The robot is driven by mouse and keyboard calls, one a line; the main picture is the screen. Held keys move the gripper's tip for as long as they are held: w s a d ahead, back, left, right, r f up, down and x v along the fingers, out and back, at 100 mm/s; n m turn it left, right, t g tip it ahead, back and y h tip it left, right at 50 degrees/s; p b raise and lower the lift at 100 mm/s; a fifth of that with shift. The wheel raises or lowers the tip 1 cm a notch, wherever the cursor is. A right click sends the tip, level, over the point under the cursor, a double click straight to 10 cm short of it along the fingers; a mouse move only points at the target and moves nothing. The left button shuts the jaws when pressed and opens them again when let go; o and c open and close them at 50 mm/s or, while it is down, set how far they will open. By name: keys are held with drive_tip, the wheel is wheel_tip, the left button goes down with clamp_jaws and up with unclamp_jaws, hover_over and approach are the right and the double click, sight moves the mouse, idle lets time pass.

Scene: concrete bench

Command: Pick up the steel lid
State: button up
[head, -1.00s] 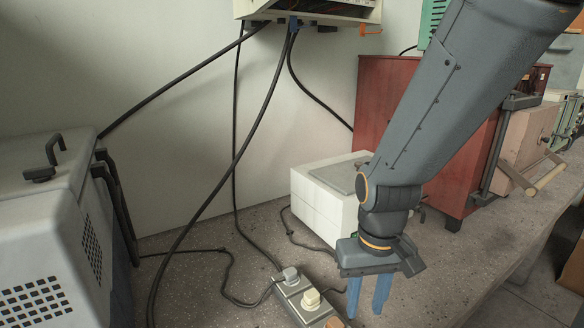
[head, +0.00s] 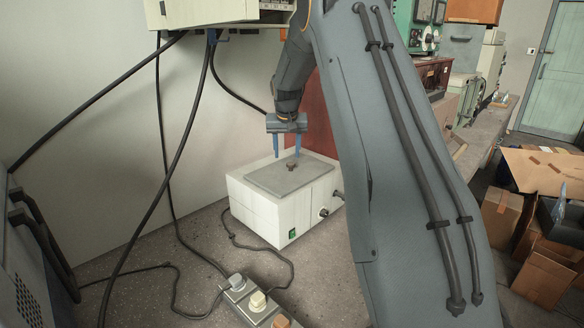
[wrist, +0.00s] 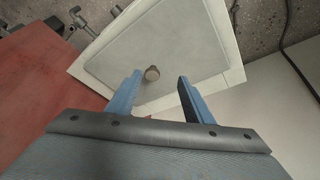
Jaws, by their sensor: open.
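The wrist view also shows the open fingers (wrist: 158,92).
A power strip (head: 258,303) with plugs and black cables lies on the bench in front of the white unit. A red cabinet (wrist: 50,75) stands close beside it. A wall box (head: 205,12) with hanging cables is above. Cardboard boxes (head: 545,270) sit at the right.

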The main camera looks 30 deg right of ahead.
sight(291, 163)
drive_tip(key=shift+w+d+f+p, duration=0.55)
drive_tip(key=shift+w+f+p, duration=0.15)
drive_tip(key=shift+f, duration=0.4)
drive_tip(key=shift+w+d+f+p, duration=0.55)
drive_tip(key=shift+w+f+p, duration=0.15)
drive_tip(key=shift+f, duration=0.4)
drive_tip(key=shift+w+d+f+p, duration=0.6)
drive_tip(key=shift+w+f, duration=0.1)
drive_tip(key=shift+f, duration=0.4)
drive_tip(key=shift+c, duration=0.5)
clamp_jaws()
